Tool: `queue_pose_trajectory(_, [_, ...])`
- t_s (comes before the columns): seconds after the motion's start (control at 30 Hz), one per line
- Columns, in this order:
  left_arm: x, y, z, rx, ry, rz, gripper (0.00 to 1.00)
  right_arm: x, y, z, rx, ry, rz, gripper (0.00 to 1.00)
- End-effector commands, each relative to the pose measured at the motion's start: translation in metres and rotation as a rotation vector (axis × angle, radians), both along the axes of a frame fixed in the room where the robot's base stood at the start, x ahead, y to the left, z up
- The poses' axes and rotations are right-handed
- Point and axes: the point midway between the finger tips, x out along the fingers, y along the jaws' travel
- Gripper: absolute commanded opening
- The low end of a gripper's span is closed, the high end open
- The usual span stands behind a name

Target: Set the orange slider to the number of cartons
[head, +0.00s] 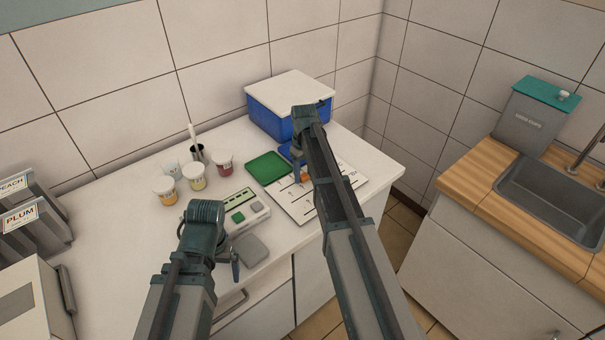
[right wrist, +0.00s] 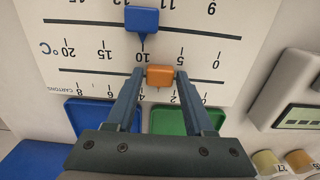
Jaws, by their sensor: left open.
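The orange slider (right wrist: 160,76) sits on the cartons scale of the white board (right wrist: 235,60), which appears upside down in the right wrist view. It stands between the 4 and 2 marks. My right gripper (right wrist: 160,74) has one finger on each side of it, with narrow gaps visible; in the head view it is partly hidden by my arm. The orange slider also shows in the head view (head: 306,177). My left gripper (head: 228,266) is open and empty near the counter's front edge. I cannot make out any cartons.
A blue slider (right wrist: 142,19) stands at 10 on the °C scale. A green tray (head: 268,167) and a blue tray (right wrist: 100,116) adjoin the board. A blue box with white lid (head: 290,90) stands behind. Several small pots (head: 166,192) and a panel device (head: 243,212) are left.

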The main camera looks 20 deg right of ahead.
Motion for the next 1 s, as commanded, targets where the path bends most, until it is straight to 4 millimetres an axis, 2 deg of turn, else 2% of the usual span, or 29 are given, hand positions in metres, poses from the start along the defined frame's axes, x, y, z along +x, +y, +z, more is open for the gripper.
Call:
queue_pose_trajectory(0.03, [0.000,0.000,0.000,0.000,0.000,0.000,1.00,0.000,0.000,0.000,0.000,0.000,0.000,0.64])
queue_pose_trajectory(0.1, [0.000,0.000,0.000,0.000,0.000,0.000,1.00,0.000,0.000,0.000,0.000,0.000,0.000,0.72])
queue_pose_trajectory(0.57, [0.000,0.000,0.006,0.000,0.000,0.000,1.00,0.000,0.000,0.006,0.000,0.000,0.000,0.72])
queue_pose_trajectory(0.77, [0.000,0.000,0.024,0.000,0.000,0.000,1.00,0.000,0.000,0.024,0.000,0.000,0.000,0.72])
queue_pose_trajectory(1.0, [0.000,0.000,0.059,0.000,0.000,0.000,1.00,0.000,0.000,0.059,0.000,0.000,0.000,0.72])
